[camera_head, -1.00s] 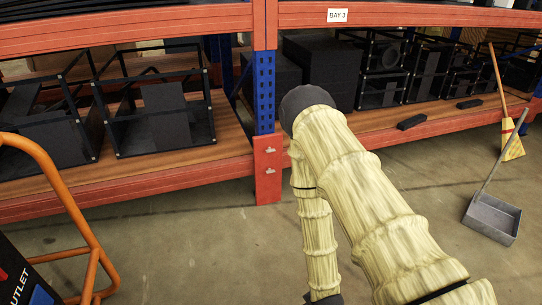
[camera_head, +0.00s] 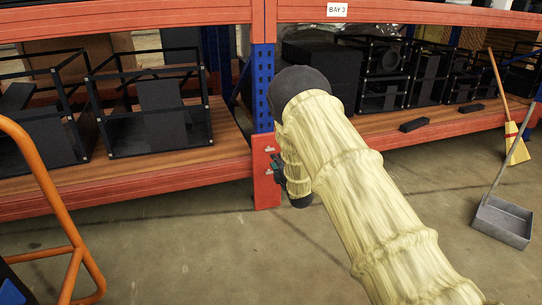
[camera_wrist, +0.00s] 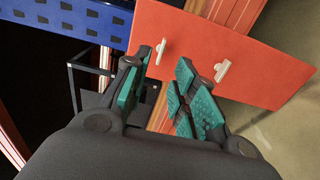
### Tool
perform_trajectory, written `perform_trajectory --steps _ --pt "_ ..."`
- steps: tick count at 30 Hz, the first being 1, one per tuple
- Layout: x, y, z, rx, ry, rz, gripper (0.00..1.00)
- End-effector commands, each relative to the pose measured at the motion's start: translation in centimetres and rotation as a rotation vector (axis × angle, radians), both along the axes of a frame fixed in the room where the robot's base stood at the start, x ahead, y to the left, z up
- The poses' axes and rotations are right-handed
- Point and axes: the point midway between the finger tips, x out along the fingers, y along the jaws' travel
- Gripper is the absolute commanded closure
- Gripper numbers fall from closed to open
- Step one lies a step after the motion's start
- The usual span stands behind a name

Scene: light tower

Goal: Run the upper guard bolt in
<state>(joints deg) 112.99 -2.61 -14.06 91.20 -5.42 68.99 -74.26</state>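The red guard plate (camera_head: 267,190) covers the foot of the blue rack upright. The upper guard bolt (camera_wrist: 161,50) is a pale, light-coloured piece standing out from the plate, nearest the blue upright in the wrist view; it also shows in the head view (camera_head: 269,149). The lower guard bolt (camera_wrist: 221,70) shows to its right in the wrist view. My gripper (camera_wrist: 165,64) is open, its teal-padded fingers pointing at the plate. The upper bolt appears between the fingertips, with no visible contact. In the head view my arm hides most of the gripper (camera_head: 277,166).
The blue upright (camera_head: 263,85) rises above the plate between red shelf beams (camera_head: 120,184). Black frames (camera_head: 155,110) stand on the left shelf. An orange rail (camera_head: 45,185) stands at the left. A broom (camera_head: 516,145) and dustpan (camera_head: 502,221) are at the right. Floor in front is bare.

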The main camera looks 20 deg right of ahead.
Motion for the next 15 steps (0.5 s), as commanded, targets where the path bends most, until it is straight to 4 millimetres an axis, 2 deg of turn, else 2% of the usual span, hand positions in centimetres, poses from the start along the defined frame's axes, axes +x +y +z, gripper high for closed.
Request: perform_trajectory --steps 9,15 --pt "4.9 0.1 -0.5 0.004 -0.001 -0.002 0.73" --pt "7.4 0.2 -0.4 0.003 0.0 -0.001 0.73"
